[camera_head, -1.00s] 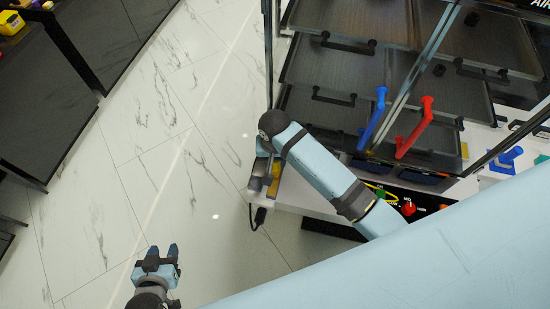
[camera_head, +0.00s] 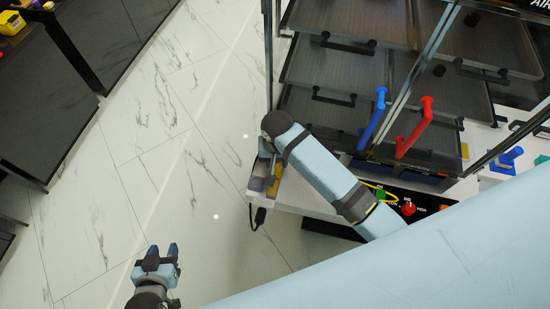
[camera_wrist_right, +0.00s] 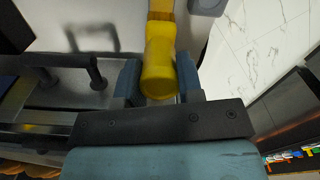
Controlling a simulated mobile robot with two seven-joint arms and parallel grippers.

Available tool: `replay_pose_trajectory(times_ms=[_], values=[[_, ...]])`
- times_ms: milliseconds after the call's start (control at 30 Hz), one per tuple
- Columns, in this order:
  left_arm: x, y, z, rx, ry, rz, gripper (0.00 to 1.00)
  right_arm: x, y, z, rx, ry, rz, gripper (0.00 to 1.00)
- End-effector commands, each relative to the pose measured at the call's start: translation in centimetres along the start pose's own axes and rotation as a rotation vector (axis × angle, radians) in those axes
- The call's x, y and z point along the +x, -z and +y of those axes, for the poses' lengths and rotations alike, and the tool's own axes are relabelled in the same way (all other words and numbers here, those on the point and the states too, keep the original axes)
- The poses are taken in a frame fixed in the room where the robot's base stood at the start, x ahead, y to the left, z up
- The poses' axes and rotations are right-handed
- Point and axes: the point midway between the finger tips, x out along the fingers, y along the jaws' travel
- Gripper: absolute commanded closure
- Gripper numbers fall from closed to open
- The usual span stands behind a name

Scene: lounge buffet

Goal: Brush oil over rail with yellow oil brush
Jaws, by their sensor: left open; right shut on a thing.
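The yellow oil brush (camera_wrist_right: 160,62) is between the two fingers of my right gripper (camera_wrist_right: 158,82), which is shut on it. A tan, wood-coloured end shows beyond the yellow part, at the top of the right wrist view. In the head view a small yellow piece (camera_head: 275,181) shows beside my right arm's end, over the white ledge; the fingers there are mostly hidden. My left gripper (camera_head: 162,251) is open and empty above the marble floor. I cannot tell for certain which part is the rail, or whether the brush touches it.
A cabinet with dark trays (camera_head: 345,65) and black handles stands at the right. A blue handle (camera_head: 373,119) and a red handle (camera_head: 415,127) rise from it. A red knob (camera_head: 408,208) is on its front. Dark cabinets (camera_head: 45,100) stand far left, with open marble floor between.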

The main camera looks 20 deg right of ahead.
Motion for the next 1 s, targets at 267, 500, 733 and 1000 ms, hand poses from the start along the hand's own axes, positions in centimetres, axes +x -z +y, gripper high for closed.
replay_pose_trajectory(times_ms=[267,500,733,1000], values=[[0.0,0.0,0.0,0.0,0.0,0.0,0.57,0.1,0.3,-0.8,0.001,-0.001,0.002,1.0],[0.0,0.0,0.0,0.0,0.0,-0.001,0.57,0.0,-0.1,0.6,0.0,-0.001,0.001,1.0],[0.0,-0.1,0.0,0.0,0.0,-0.001,0.57,-0.1,-0.1,0.8,0.0,-0.001,0.001,1.0],[-0.1,-0.1,0.0,0.0,0.0,-0.002,0.57,0.0,0.3,-0.8,0.0,0.0,0.002,1.0]])
